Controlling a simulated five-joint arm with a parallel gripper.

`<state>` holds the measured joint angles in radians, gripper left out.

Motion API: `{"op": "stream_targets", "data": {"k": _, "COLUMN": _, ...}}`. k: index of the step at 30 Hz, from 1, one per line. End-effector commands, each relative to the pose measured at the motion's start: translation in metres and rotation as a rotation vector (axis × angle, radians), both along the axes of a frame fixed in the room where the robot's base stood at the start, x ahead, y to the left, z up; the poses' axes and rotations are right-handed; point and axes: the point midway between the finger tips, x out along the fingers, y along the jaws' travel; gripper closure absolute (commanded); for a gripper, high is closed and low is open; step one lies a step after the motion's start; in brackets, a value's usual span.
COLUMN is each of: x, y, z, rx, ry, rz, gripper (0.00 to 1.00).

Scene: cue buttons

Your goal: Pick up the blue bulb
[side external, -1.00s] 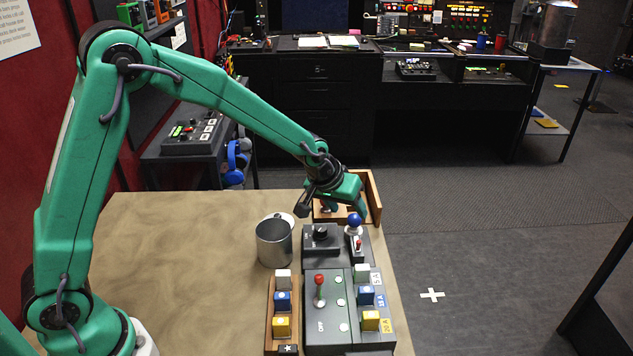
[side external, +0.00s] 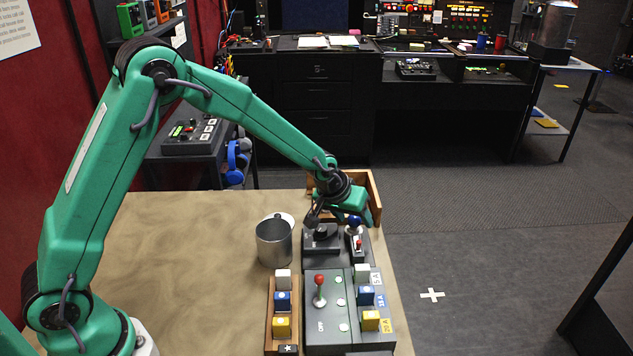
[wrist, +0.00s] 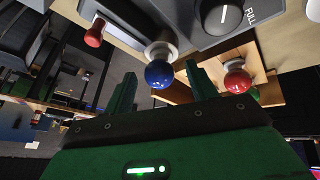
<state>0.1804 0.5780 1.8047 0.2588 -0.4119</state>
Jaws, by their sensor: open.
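The blue bulb (side external: 354,221) stands upright in its pale socket on a small dark box at the back right of the table, partly covered by my gripper in the side view. My gripper (side external: 343,213) is open and is close above and around the bulb's place. In the wrist view the blue bulb (wrist: 159,75) shows between the two green fingers of my gripper (wrist: 160,72), with a gap on each side. The fingers hold nothing.
A wooden tray (side external: 375,193) stands just behind, with a red bulb (wrist: 238,81) in it. A dial box (side external: 321,241) and a metal mug (side external: 274,243) are left of the bulb. A red-knobbed lever panel (side external: 330,315) and coloured buttons are in front.

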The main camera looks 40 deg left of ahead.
Motion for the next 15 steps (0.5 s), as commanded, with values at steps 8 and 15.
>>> {"op": "stream_targets", "data": {"k": 8, "x": -0.0001, "y": 0.0000, "z": 0.0000, "rx": 0.000, "ry": 0.000, "rz": 0.000, "gripper": 0.82}}
{"op": "stream_targets", "data": {"k": 15, "x": -0.0001, "y": 0.0000, "z": 0.0002, "rx": 0.000, "ry": 0.000, "rz": 0.000, "gripper": 0.94}}
